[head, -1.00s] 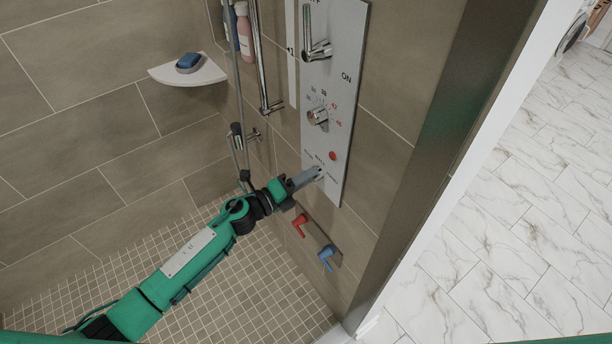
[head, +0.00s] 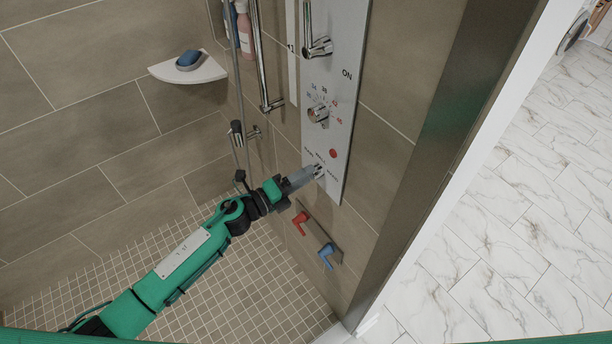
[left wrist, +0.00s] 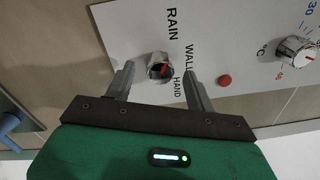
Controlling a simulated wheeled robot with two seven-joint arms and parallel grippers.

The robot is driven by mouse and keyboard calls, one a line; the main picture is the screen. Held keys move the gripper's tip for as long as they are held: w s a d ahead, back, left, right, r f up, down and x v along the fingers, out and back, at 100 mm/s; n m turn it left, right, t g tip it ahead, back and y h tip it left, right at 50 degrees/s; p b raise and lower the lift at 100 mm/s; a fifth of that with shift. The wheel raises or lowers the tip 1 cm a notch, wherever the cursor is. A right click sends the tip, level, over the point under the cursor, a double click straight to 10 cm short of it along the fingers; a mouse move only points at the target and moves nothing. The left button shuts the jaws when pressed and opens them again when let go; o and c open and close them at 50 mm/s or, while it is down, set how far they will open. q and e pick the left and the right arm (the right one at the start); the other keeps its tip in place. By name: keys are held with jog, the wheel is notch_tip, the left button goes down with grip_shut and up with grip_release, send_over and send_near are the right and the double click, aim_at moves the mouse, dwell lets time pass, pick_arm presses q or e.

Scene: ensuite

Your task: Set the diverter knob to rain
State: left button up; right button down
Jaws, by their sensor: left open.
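The diverter knob (left wrist: 160,66) is a small round chrome knob with a red mark, on the pale shower panel. The words RAIN, WALL and HAND curve around it in the left wrist view. Its red mark lies on the side toward WALL and HAND; I cannot tell exactly which word it points at. My left gripper (left wrist: 160,72) is open, one finger on each side of the knob with a gap to each. In the head view the left gripper (head: 316,171) is at the panel's lower end and largely hides the knob. My right gripper is not in view.
The panel (head: 343,110) also carries a temperature knob (head: 318,114), a lever handle (head: 316,46) and a red button (head: 333,153). Below are a red lever (head: 300,222) and a blue lever (head: 326,256). A corner shelf (head: 189,70) holds a blue item. A hose hangs left of the panel.

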pick_arm(q)
jog(key=b+v, duration=0.3)
jog(key=v, duration=0.9)
jog(key=shift+a, duration=0.2)
jog(key=shift+s, duration=0.15)
